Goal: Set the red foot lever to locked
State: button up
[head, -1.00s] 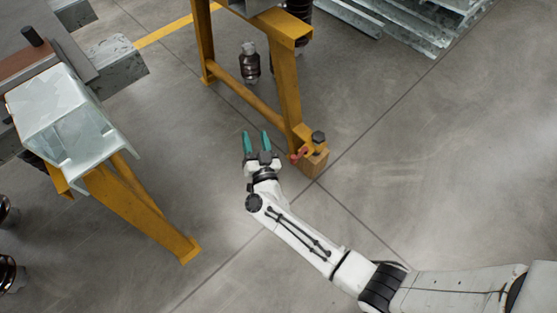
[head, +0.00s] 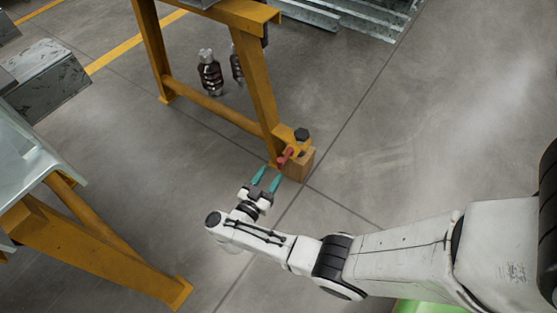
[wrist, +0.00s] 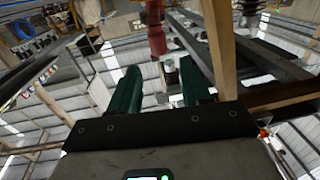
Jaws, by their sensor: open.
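In the wrist view the red lever (wrist: 155,28) shows at top centre, ahead of the gap between my open fingers (wrist: 158,68). The lever looks apart from the fingers. I cannot tell its set position.
The yellow trestle (head: 255,80) stands over the lever. Another yellow stand (head: 100,245) is at lower left. Dark ribbed insulators (head: 210,75) stand behind the trestle's crossbar. Metal beams (head: 345,15) lie at the top. The floor to the right is clear.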

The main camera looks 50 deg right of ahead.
aim_at(278, 163)
jog(key=d, duration=0.2)
jog(key=d+b, duration=0.1)
jog(key=d, duration=0.1)
jog(key=w+d, duration=0.1)
jog(key=d, duration=0.2)
jog(key=shift+d, duration=0.1)
grip_shut()
dwell(0.3)
